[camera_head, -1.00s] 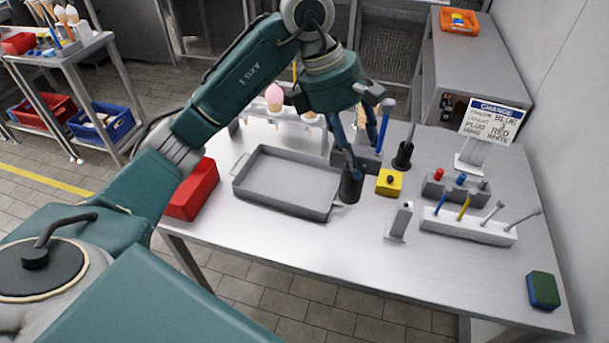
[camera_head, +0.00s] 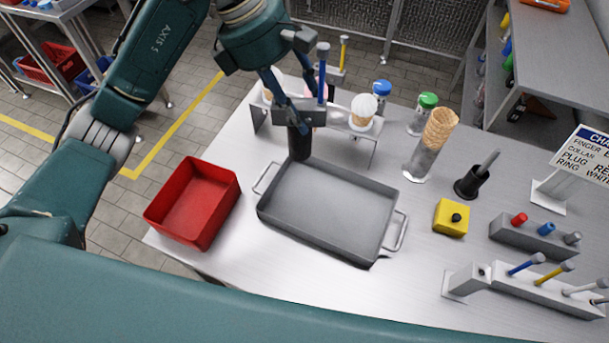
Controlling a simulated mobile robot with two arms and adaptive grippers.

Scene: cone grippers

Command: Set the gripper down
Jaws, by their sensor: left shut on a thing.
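My left gripper (camera_head: 287,112) is shut on the tool gripper, which has a black cylindrical handle (camera_head: 300,143), a grey crossbar and upright fingers, one blue (camera_head: 322,75) and one yellow (camera_head: 343,52). It is held upright by the far left corner of the grey tray (camera_head: 325,208), in front of the cone rack (camera_head: 362,145). I cannot tell whether the handle's lower end touches the table. My fingers partly hide the crossbar. The sign (camera_head: 588,155) at the right is partly cut off. My right gripper is not in view.
A red bin (camera_head: 195,203) stands left of the tray. A yellow block (camera_head: 451,217), a black holder (camera_head: 472,183), stacked cones (camera_head: 440,130) and peg blocks (camera_head: 530,238) stand to the right. Some table top (camera_head: 250,160) is bare between bin and rack.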

